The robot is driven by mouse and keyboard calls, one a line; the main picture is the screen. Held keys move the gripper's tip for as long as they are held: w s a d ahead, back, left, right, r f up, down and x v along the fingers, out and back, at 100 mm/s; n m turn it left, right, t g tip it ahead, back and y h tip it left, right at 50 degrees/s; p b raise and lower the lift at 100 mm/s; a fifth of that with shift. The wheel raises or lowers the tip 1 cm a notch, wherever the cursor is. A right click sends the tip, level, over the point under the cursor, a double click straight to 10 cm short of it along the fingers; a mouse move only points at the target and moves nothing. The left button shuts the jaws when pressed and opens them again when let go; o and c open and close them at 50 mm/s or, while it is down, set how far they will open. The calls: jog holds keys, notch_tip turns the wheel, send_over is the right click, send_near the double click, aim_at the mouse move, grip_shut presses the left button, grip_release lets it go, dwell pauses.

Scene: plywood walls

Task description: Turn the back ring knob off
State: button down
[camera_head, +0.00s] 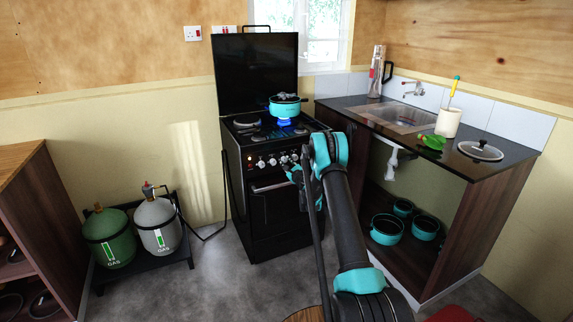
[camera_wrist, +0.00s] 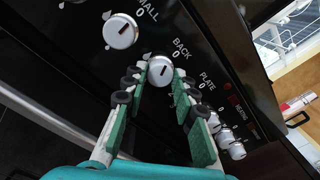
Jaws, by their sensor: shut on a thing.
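The back ring knob (camera_wrist: 160,66) is a round silver knob by the printed word BACK on the black stove front, in the middle of the wrist view. A short dark mark shows on its face; its exact angle is hard to read. My gripper (camera_wrist: 161,80) has its two green and white fingers on either side of this knob and is shut on it. In the head view my gripper (camera_head: 297,172) is at the front of the black stove (camera_head: 270,212), by the row of knobs. My arm and gripper hide part of that row.
A silver knob (camera_wrist: 121,31) is left of the back knob, and several smaller ones (camera_wrist: 226,137) are at right. A turquoise pot (camera_head: 286,107) stands on the stove over a blue flame (camera_head: 284,122). A sink counter (camera_head: 440,146) stands at right; gas bottles (camera_head: 157,226) at left.

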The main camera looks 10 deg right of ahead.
jog(key=m, duration=0.4)
jog(key=shift+m, duration=0.4)
dwell(0.4)
jog(key=c, duration=1.2)
grip_release()
jog(key=shift+s, duration=0.1)
jog(key=v, duration=1.2)
